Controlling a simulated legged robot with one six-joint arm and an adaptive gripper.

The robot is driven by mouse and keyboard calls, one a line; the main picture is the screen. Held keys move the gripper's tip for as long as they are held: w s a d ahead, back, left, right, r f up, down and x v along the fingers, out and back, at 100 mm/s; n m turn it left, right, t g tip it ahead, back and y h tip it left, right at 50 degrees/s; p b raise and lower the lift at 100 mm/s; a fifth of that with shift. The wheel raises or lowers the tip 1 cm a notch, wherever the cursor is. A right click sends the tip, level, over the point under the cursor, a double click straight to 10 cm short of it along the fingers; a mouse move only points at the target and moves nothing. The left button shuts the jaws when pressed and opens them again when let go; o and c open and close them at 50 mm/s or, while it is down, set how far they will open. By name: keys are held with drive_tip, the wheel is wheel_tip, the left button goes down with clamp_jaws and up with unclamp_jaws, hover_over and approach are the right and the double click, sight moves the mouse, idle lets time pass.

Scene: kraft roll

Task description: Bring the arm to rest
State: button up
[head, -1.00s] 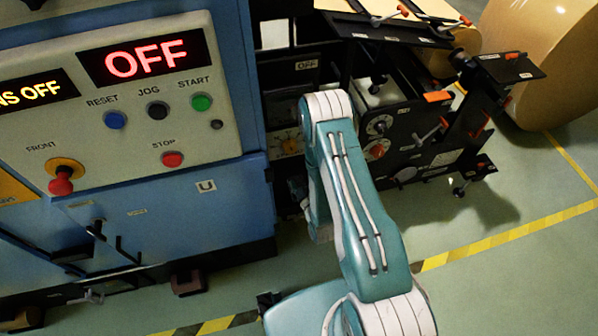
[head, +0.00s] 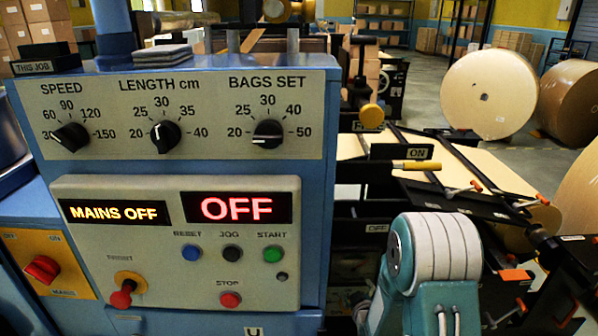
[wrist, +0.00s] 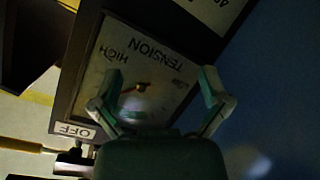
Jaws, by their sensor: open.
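My gripper (wrist: 160,84) shows in the wrist view with its two fingers spread apart and nothing between them. A dark-framed tension gauge (wrist: 145,85), marked HIGH and LOW, lies beyond the fingers and appears upside down. I cannot tell the exact gap between the fingers and the gauge. In the head view my arm (head: 435,270) rises at the lower right, with its white-banded joint uppermost. My gripper is out of sight there.
The blue machine's control panel (head: 180,245) stands left of my arm, its displays reading MAINS OFF and OFF. A yellow-handled lever (head: 415,166) and a black-framed paper bed (head: 455,175) lie behind the arm. Large kraft rolls (head: 488,96) stand farther back.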

drive_tip(key=s+r+m+g, duration=0.2)
drive_tip(key=s+r, duration=0.2)
drive_tip(key=r, duration=0.5)
drive_tip(key=s+r+m+g, duration=0.2)
drive_tip(key=s+r, duration=0.2)
drive_tip(key=r, duration=0.5)
drive_tip(key=s+r+m+g, duration=0.1)
drive_tip(key=s+r, duration=0.3)
drive_tip(key=s, duration=0.7)
drive_tip(key=s+r+m+g, duration=0.2)
drive_tip(key=s+r+g, duration=0.1)
drive_tip(key=s, duration=0.9)
drive_tip(key=shift+s+a+r, duration=0.3)
drive_tip(key=shift+r, duration=0.35)
